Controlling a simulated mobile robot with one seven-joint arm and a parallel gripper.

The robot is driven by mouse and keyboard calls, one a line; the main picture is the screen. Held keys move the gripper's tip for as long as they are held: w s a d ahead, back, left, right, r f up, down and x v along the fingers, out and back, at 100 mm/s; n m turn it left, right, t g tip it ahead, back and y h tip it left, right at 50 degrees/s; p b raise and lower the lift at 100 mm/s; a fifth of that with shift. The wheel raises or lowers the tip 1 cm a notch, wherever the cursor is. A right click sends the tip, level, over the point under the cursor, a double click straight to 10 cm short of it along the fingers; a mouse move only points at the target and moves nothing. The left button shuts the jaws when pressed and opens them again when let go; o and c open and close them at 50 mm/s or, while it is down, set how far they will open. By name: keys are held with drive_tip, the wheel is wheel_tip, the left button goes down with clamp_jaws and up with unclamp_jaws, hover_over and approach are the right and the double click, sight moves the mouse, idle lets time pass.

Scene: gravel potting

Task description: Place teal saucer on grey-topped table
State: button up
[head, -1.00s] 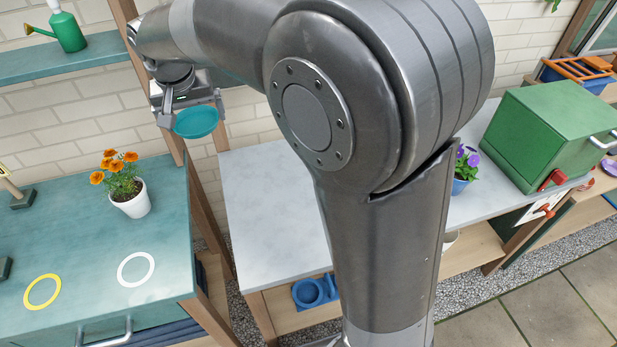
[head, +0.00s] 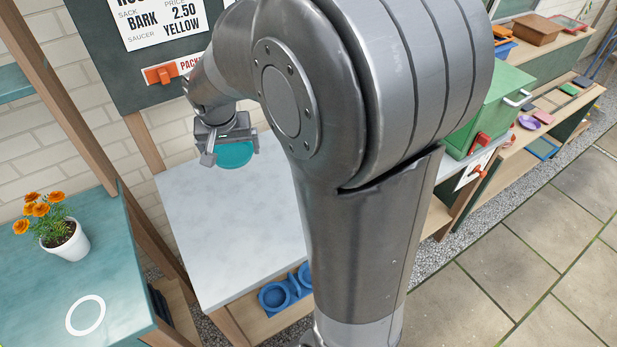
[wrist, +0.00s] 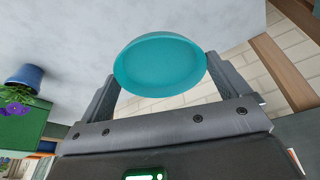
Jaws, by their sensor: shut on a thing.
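The teal saucer (head: 233,154) is a shallow round dish. My gripper (head: 229,150) is shut on it and holds it over the back left part of the grey-topped table (head: 240,225) in the head view. In the wrist view the saucer (wrist: 160,66) sits between the two fingers of my gripper (wrist: 160,80), its inside facing the camera. The grey top (wrist: 130,22) shows beyond it. I cannot tell how high the saucer is above the top.
A teal table (head: 100,265) at left carries a white pot of orange flowers (head: 66,240) and a white ring (head: 86,315). A green box (head: 500,105) stands at right. Blue dishes (head: 285,290) lie on a shelf below. The grey top's visible front left is clear.

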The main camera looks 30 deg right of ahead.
wheel_tip(320, 180, down, 9)
hover_over(205, 212)
drive_tip(key=s, duration=0.1)
wheel_tip(205, 212, down, 7)
drive_tip(key=shift+a+r, duration=0.15)
drive_tip(key=shift+a+f, duration=0.1)
drive_tip(key=shift+f, duration=1.95)
drive_tip(key=shift+f, duration=0.15)
drive_tip(key=o, duration=0.6)
drive_tip(key=v, duration=1.2)
drive_tip(key=shift+r, duration=0.3)
